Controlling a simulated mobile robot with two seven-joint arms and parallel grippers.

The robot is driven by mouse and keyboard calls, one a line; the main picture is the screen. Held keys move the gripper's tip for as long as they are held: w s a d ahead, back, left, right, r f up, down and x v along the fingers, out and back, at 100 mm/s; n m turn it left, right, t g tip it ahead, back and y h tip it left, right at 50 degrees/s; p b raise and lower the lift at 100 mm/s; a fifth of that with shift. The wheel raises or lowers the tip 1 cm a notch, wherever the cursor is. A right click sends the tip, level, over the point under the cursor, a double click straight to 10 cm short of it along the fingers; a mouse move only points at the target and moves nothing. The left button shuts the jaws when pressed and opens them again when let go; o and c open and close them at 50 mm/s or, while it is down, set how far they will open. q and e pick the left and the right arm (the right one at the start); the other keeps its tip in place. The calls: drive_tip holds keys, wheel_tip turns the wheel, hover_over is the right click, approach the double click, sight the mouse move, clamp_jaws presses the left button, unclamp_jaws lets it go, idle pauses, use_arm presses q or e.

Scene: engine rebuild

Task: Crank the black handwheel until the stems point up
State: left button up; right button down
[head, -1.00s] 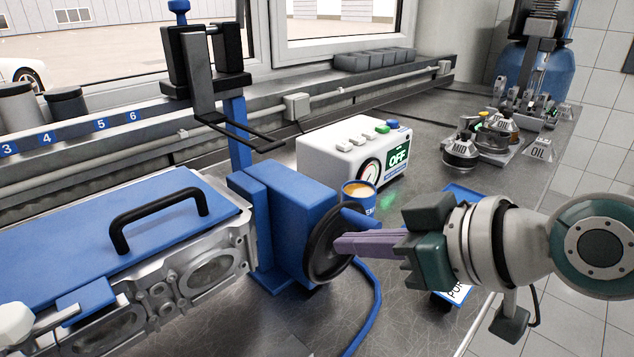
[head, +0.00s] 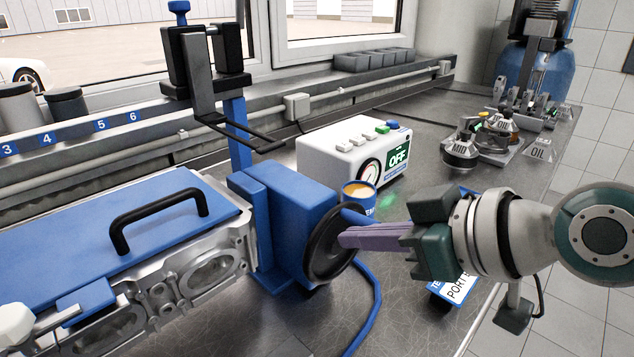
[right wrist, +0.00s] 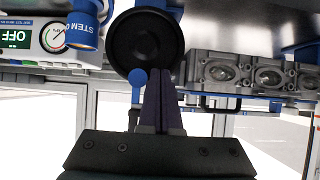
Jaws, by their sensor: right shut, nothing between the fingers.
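The black handwheel (head: 322,252) stands upright on the right face of the blue gearbox block (head: 300,212). In the right wrist view the wheel (right wrist: 118,45) faces me, just beyond my fingers. Its blue crank knob (right wrist: 138,78) shows left of the fingers there; in the head view it is partly hidden behind them. My right gripper (head: 342,238) is shut and empty, its purple fingertips close to the wheel's face; I cannot tell whether they touch it. The metal cylinder head (head: 165,285) lies left of the block under a blue plate (head: 75,225). I cannot make out the stems. My left gripper is out of view.
A white gauge box reading OFF (head: 350,150) and a blue cup (head: 358,193) stand behind the wheel. A blue hose (head: 372,300) runs along the bench below. A black-and-blue clamp stand (head: 215,85) rises behind the block.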

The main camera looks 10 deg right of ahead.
drive_tip(key=shift+d, duration=0.1)
drive_tip(key=shift+w+d+r, duration=0.2)
drive_tip(key=shift+w+d, duration=0.1)
idle(0.4)
drive_tip(key=shift+w+d+r, duration=0.1)
drive_tip(key=shift+w+d, duration=0.25)
drive_tip(key=shift+d, duration=0.05)
drive_tip(key=shift+d+b, duration=0.1)
drive_tip(key=shift+b, duration=0.3)
drive_tip(key=shift+w+d, duration=0.25)
drive_tip(key=shift+d, duration=0.05)
